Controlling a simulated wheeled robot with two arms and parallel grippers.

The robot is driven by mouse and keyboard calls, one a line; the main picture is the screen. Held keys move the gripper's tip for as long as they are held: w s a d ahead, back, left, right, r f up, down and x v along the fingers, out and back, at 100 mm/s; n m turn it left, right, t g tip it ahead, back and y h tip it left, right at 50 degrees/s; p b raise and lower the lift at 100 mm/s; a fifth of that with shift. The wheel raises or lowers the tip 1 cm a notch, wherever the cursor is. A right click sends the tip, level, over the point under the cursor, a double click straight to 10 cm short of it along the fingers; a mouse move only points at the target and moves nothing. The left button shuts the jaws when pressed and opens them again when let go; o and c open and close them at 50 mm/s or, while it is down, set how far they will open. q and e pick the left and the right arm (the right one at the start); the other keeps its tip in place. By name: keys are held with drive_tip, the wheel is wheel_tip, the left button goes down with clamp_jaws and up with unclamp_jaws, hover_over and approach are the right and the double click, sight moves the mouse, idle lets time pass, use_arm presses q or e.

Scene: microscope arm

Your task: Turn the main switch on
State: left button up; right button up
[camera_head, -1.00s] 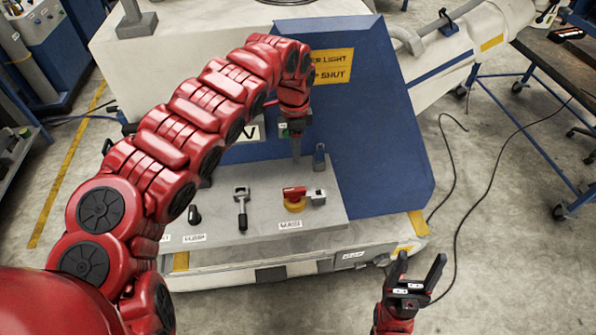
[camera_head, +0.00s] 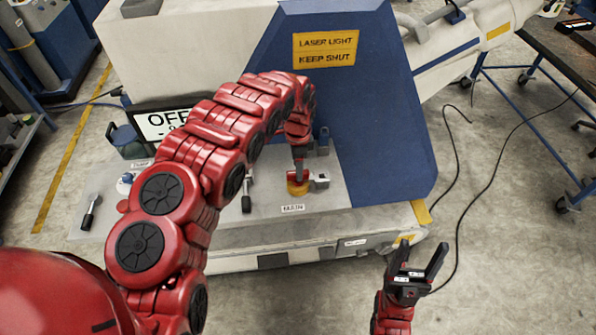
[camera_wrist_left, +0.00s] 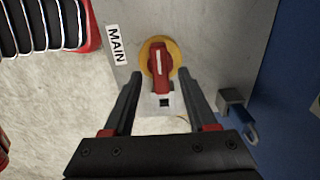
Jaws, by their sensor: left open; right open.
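The main switch (camera_head: 297,188) is a red rotary handle on a yellow round base, set on the grey panel (camera_head: 330,200) beside a label. In the left wrist view the red handle (camera_wrist_left: 159,67) lies between and just beyond the fingertips, lined up along the gripper, with the "MAIN" label to its left. My left gripper (camera_wrist_left: 158,80) is open, with a finger on each side of the handle and a gap visible. In the head view my left gripper (camera_head: 299,165) points down over the switch and partly hides it. My right gripper (camera_head: 419,262) is open and empty, in front of the panel at right.
A grey latch (camera_head: 319,180) sits right beside the switch. Lever switches (camera_head: 89,212) stand further left on the panel. The blue cover (camera_head: 385,120) with a yellow "LASER LIGHT KEEP SHUT" sign rises behind. A sign reading "OFF" (camera_head: 165,122) stands at back left.

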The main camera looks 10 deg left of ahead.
use_arm(q)
drive_tip(key=shift+f+p, duration=0.35)
drive_tip(key=shift+f, duration=0.8)
clamp_jaws()
idle(0.7)
